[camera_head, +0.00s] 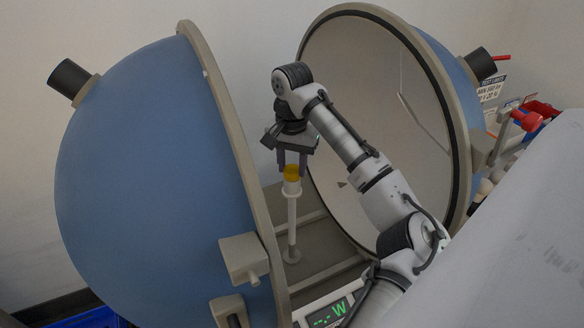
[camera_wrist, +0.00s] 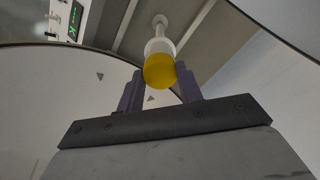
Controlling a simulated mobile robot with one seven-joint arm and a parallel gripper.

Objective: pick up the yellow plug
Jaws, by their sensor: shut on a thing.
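The yellow plug (camera_head: 291,171) is at the top of a thin white post (camera_head: 292,222) between the two halves of an open blue sphere. It also shows in the wrist view (camera_wrist: 160,71), with the white socket behind it. My gripper (camera_head: 291,168) comes down from above, its two fingers on either side of the plug and shut on it. In the wrist view my gripper (camera_wrist: 160,84) has a dark finger at each side of the plug. The plug appears seated on or right at the post's white top; I cannot tell if there is a gap.
The left blue half-sphere (camera_head: 150,180) stands close beside the post. The right half-sphere (camera_head: 375,90) is open behind my arm. A green-lit display (camera_head: 328,313) reading "--.-W" sits in front. Red-handled items (camera_head: 527,120) and a sign (camera_head: 491,88) are at the right.

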